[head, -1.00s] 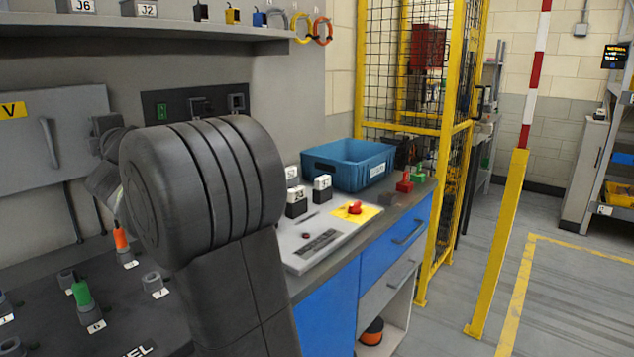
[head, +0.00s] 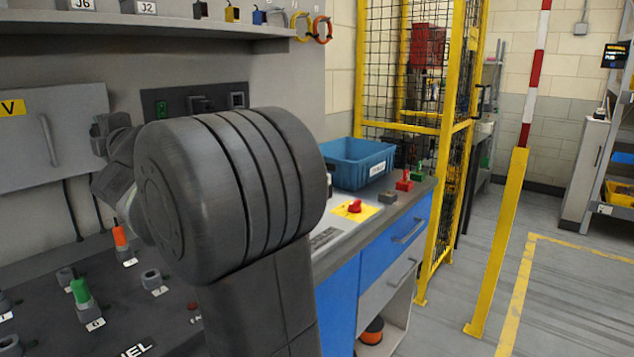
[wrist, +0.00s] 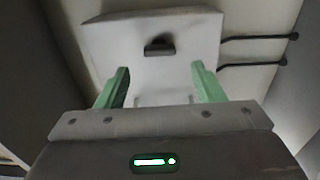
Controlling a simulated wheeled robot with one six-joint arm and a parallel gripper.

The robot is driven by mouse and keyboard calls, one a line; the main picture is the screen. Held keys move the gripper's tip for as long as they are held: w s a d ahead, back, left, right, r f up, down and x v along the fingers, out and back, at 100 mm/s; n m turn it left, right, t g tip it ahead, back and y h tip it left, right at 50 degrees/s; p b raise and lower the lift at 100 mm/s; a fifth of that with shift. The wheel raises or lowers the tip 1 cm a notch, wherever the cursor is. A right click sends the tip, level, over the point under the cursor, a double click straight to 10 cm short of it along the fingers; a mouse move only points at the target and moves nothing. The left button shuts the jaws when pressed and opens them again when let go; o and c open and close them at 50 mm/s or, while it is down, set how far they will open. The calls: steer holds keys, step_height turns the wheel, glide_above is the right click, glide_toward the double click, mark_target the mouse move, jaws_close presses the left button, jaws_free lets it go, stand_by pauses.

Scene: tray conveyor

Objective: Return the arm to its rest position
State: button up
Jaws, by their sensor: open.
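My gripper (wrist: 160,88) shows in the wrist view with its two green fingers spread apart and nothing between them. It faces a pale grey cabinet door with a dark handle (wrist: 160,47). In the head view my thick dark arm stands in the middle foreground, and the gripper itself is hidden behind it.
A grey wall cabinet (head: 58,135) hangs at the left. Below it is a dark panel with a green plug (head: 82,293) and an orange plug (head: 121,238). A blue bin (head: 350,160) and a red knob on a yellow plate (head: 368,211) are right of my arm. Open floor lies far right.

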mark_target(98, 131)
steer(key=v, duration=0.9)
steer(key=p+x, duration=0.1)
steer(key=x, duration=1.3)
steer(key=shift+a+r, duration=0.1)
steer(key=shift+a, duration=0.05)
steer(key=m+p, duration=0.2)
steer(key=m, duration=0.1)
steer(key=shift+s+r+p, duration=0.1)
steer(key=shift+r+p, duration=0.15)
steer(key=shift+p, duration=0.1)
steer(key=m+p, duration=0.5)
steer(key=shift+m+p, duration=0.3)
steer(key=shift+p, duration=0.1)
steer(key=m+p, duration=0.3)
steer(key=p, duration=0.2)
steer(key=m+p, duration=0.3)
steer(key=p, duration=0.3)
steer(key=shift+w+d+m, duration=0.2)
steer(key=shift+d+m, duration=0.05)
steer(key=shift+m, duration=0.05)
steer(key=shift+f+m, duration=0.15)
steer(key=shift+m, duration=0.15)
